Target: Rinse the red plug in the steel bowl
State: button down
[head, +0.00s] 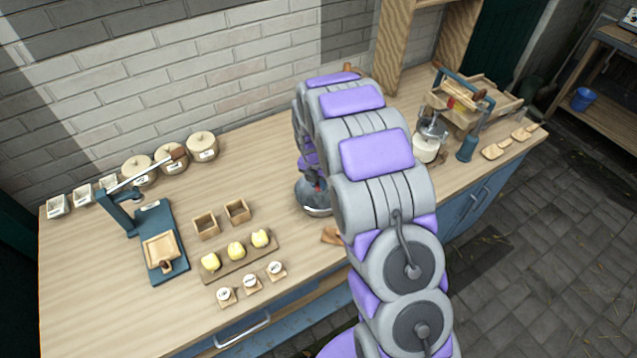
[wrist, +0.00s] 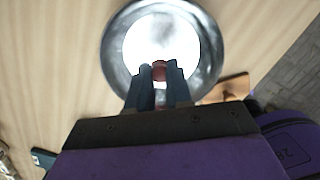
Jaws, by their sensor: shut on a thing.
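The steel bowl (wrist: 208,57) shows from above in the wrist view, round, with a bright pale inside. My gripper (wrist: 159,72) reaches over the bowl's near side with its two dark fingers. It is shut on the red plug (wrist: 159,70), a small dull red round piece between the fingertips. In the wrist view the plug lies over the bright middle of the bowl; I cannot tell whether it touches the contents. In the head view the bowl (head: 318,211) stands on the counter, mostly hidden behind my gripper and arm.
Left of the bowl are two small wooden boxes (head: 207,226), a board (head: 238,260) with yellow lumps, and a blue press (head: 150,235). Lidded round pots (head: 202,146) line the wall. A glass churn (head: 428,145) stands to the right. A brown piece (head: 331,236) lies near the bowl.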

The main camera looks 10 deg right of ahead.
jog(key=shift+r+p, duration=0.85)
jog(key=shift+r, duration=0.9)
jog(key=shift+r+p, duration=1.2)
jog(key=shift+r, duration=0.8)
